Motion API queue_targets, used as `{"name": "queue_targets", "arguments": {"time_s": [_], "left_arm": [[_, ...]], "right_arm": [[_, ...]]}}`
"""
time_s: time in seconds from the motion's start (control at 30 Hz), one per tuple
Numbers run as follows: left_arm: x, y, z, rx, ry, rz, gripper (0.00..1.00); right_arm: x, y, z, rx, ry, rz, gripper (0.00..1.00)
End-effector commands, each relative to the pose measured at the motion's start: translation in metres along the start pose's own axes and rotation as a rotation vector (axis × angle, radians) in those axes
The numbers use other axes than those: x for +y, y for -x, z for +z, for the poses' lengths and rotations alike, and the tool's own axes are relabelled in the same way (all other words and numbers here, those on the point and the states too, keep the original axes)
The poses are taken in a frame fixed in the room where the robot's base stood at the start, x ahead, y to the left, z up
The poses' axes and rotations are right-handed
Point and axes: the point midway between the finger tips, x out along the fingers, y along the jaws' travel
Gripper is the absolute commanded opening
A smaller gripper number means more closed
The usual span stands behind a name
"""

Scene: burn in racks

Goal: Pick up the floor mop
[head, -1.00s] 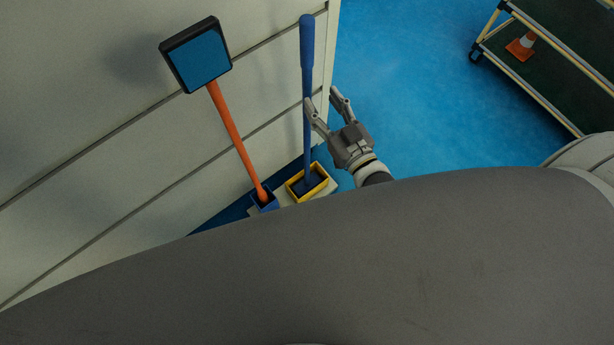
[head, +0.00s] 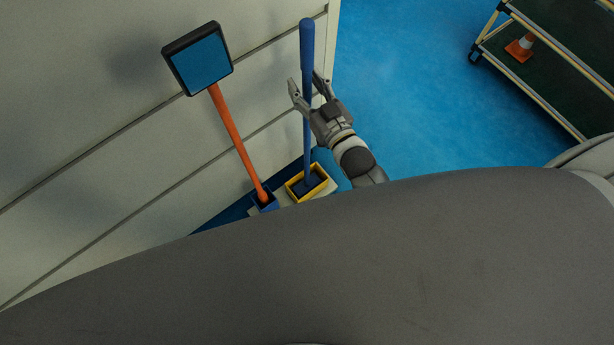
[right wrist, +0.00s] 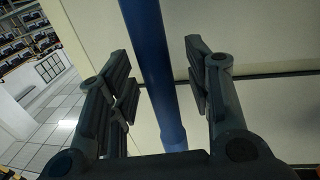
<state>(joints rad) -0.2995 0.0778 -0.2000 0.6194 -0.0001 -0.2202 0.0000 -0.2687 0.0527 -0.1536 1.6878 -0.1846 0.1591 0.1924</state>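The floor mop (head: 307,45) stands upright with its long blue handle against the pale panelled wall. Its lower end sits in a yellow-rimmed bin (head: 323,187), where the mop head is largely hidden. My right gripper (head: 305,82) is open, with its fingers on either side of the blue handle at mid-height. In the right wrist view the blue handle (right wrist: 155,60) runs between the two spread fingers, with gaps visible on both sides. My left gripper is not in view.
An orange-handled tool (head: 232,135) with a flat blue-and-black head stands left of the mop in a small blue holder (head: 264,203). Blue floor (head: 420,90) between is clear.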

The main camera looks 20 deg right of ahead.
Motion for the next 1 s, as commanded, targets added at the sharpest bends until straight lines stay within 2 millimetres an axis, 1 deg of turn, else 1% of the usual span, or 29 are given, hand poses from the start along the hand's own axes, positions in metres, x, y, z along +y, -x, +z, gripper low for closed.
{"name": "queue_targets", "arguments": {"time_s": [0.03, 0.07, 0.33, 0.37, 0.67, 0.77, 0.87, 1.0], "left_arm": [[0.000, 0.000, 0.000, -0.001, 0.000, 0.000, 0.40], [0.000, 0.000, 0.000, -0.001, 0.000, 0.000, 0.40], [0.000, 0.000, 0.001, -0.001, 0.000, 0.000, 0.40], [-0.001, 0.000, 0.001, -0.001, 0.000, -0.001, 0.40], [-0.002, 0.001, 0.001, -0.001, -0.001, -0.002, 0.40], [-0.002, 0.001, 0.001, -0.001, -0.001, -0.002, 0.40], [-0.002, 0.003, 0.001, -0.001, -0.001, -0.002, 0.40], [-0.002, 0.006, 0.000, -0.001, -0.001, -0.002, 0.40]], "right_arm": [[0.000, 0.000, 0.000, 0.000, 0.000, 0.000, 0.40], [0.000, 0.000, 0.000, 0.000, 0.000, 0.000, 0.36], [0.000, 0.000, 0.000, 0.000, 0.000, 0.000, 0.01], [0.000, 0.000, 0.000, 0.000, 0.000, 0.000, 0.00], [0.000, 0.000, -0.004, 0.006, 0.001, 0.000, 0.00], [0.000, 0.000, -0.007, 0.006, 0.001, 0.000, 0.00], [0.000, -0.001, -0.016, 0.008, 0.001, 0.000, 0.00], [0.000, 0.000, -0.034, 0.008, 0.001, -0.001, 0.00]]}}
